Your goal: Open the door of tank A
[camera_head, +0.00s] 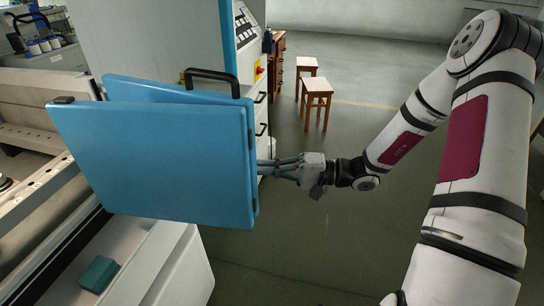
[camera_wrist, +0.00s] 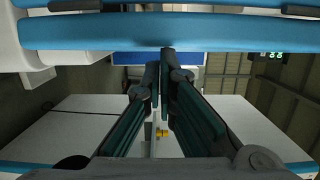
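A large blue door panel (camera_head: 150,165) stands out at an angle over the front of the machine in the head view. A second blue panel (camera_head: 165,92) shows behind its top edge, with a black handle (camera_head: 212,76) at its top right. No tank label is readable. My gripper (camera_head: 262,166) is at the right edge of the front panel, its fingers pointing left; the head view does not show clearly whether they touch. In the wrist view my gripper (camera_wrist: 160,62) has its fingers close together, nothing visible between them, tips at a blue edge (camera_wrist: 100,32).
A teal block (camera_head: 98,273) lies on the pale machine ledge below the panel. A control cabinet (camera_head: 250,50) with a red-and-yellow switch stands behind. Two wooden stools (camera_head: 317,88) stand farther back. The floor right of the machine is clear.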

